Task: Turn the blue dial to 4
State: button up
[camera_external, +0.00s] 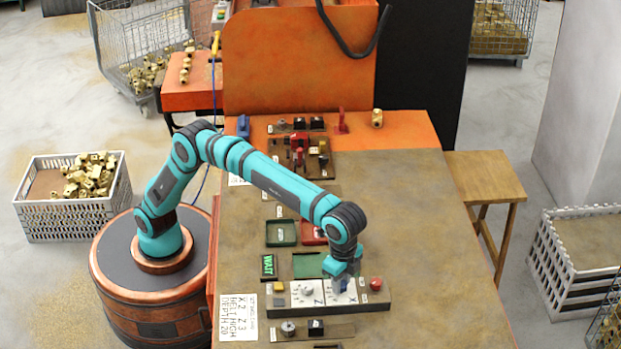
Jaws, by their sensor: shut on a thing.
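The dial panel (364,300) is a grey strip on the workbench with two white dial plates. The right plate (350,297) is marked X, and the left plate (319,296) is marked Z with a pale dial. My gripper (341,284) points straight down over the right plate, shut on the blue dial. The fingers cover most of that dial, so its pointer and number cannot be read.
A red knob (376,284) stands right of the dials. A green WAIT display (268,265) and a paper note (237,317) lie left. Red and green trays (281,233) sit behind. The bench (420,240) is clear on the right.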

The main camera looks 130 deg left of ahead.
jog(key=m, duration=0.4)
jog(key=shift+m, duration=2.1)
jog(key=o, duration=1)
